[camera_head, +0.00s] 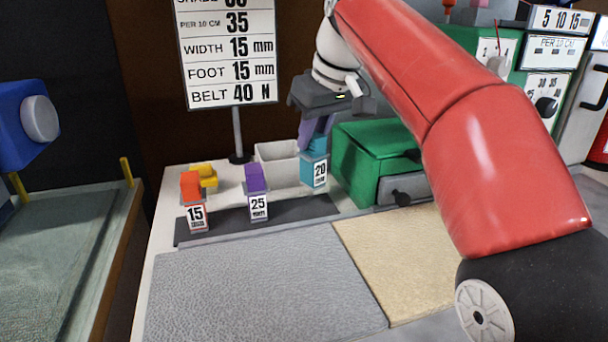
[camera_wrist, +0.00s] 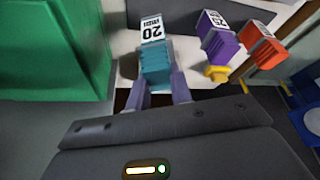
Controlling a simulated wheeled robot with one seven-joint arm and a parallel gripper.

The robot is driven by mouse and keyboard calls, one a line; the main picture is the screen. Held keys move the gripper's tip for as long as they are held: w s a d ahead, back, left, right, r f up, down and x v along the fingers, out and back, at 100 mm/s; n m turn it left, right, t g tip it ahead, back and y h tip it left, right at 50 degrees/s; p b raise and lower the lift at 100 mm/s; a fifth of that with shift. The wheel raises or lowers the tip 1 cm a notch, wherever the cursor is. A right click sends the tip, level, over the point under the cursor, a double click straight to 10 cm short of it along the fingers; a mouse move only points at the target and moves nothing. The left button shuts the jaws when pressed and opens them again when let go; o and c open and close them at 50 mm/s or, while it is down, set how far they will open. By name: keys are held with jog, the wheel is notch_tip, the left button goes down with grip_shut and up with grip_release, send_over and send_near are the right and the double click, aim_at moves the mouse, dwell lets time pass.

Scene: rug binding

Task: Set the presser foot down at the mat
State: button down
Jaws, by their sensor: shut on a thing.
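My gripper (camera_head: 314,143) is shut on a teal presser foot (camera_head: 307,170) with a "20" label, near the right end of a dark strip (camera_head: 285,212). I cannot tell if its base touches the strip. In the wrist view the teal foot (camera_wrist: 157,66) sits between my two fingers. An orange foot (camera_head: 191,188) labelled "15" and a purple foot (camera_head: 255,180) labelled "25" stand on the strip to the left. A grey textured mat (camera_head: 255,290) lies in front of the strip, with a beige mat (camera_head: 400,260) at its right. Both look bare where visible.
A white bin (camera_head: 278,165) and a yellow piece (camera_head: 205,174) are behind the strip. A green cabinet (camera_head: 365,150) with a drawer stands close at the right. A sign (camera_head: 228,60) behind reads "FOOT 15 mm". A blue machine (camera_head: 20,120) is at far left.

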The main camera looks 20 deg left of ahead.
aim_at(314, 154)
jog(key=shift+f+b, duration=0.8)
jog(key=shift+f, duration=1.5)
jog(key=shift+f, duration=0.2)
jog(key=c, duration=1.3)
grip_release()
jog(key=shift+o, duration=0.2)
jog(key=shift+d+r, duration=0.1)
jog(key=shift+r, duration=0.4)
jog(key=p+v, duration=0.3)
jog(key=v, duration=0.8)
jog(key=shift+r+p, duration=0.15)
jog(key=shift+p, duration=0.2)
jog(key=shift+s+d, duration=0.15)
jog(key=shift+s, duration=0.05)
